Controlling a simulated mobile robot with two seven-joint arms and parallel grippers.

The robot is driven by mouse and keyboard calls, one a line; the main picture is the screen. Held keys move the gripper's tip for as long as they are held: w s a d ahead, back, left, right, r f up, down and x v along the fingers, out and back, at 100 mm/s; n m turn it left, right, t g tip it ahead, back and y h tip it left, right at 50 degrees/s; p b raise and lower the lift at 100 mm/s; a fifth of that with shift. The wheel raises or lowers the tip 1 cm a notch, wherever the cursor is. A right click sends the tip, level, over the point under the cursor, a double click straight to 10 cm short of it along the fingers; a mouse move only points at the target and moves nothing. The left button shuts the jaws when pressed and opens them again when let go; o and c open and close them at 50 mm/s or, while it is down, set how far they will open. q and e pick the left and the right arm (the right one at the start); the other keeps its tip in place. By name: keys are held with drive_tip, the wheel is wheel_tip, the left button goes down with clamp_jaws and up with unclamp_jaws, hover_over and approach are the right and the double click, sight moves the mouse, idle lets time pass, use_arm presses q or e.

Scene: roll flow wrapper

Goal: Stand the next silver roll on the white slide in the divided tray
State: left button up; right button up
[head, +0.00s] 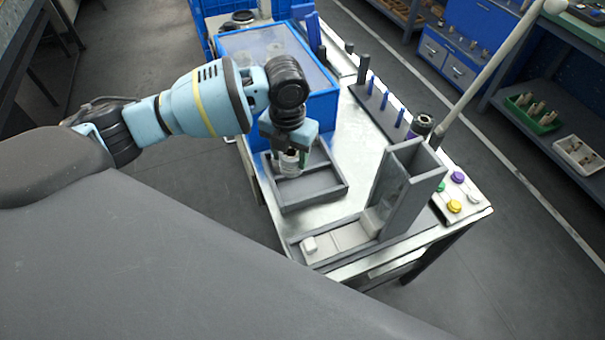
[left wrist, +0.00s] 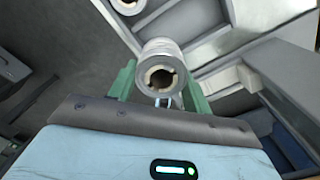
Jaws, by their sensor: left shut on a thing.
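My left gripper (head: 289,150) is shut on a silver roll (head: 289,165) and holds it upright, over or in the far-left part of the grey divided tray (head: 312,202). In the left wrist view the held roll (left wrist: 160,66) shows its hollow end between the green fingers (left wrist: 158,88). A second silver ring-shaped end (left wrist: 127,4) shows at the top edge of that view, apart from the held roll. I cannot tell whether the held roll touches the tray floor. The near tray compartments look empty. The white slide (head: 346,234) lies in front of the tray. My right gripper is not in view.
A tall grey chute (head: 408,190) stands at the slide's right end, beside colored buttons (head: 456,192). A blue bin (head: 322,107) with a clear lid stands behind the tray. Blue-purple pegs (head: 384,100) stand along the far side of the metal table.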

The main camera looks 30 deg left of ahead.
use_arm(q)
drive_tip(key=shift+f+b, duration=0.3)
drive_tip(key=shift+f, duration=4.7)
drive_tip(key=shift+f, duration=0.2)
drive_tip(key=o, duration=1.1)
drive_tip(key=shift+c, duration=0.2)
wheel_tip(320, 180, up, 12)
drive_tip(key=shift+r+p, duration=0.2)
drive_tip(key=shift+p, duration=0.3)
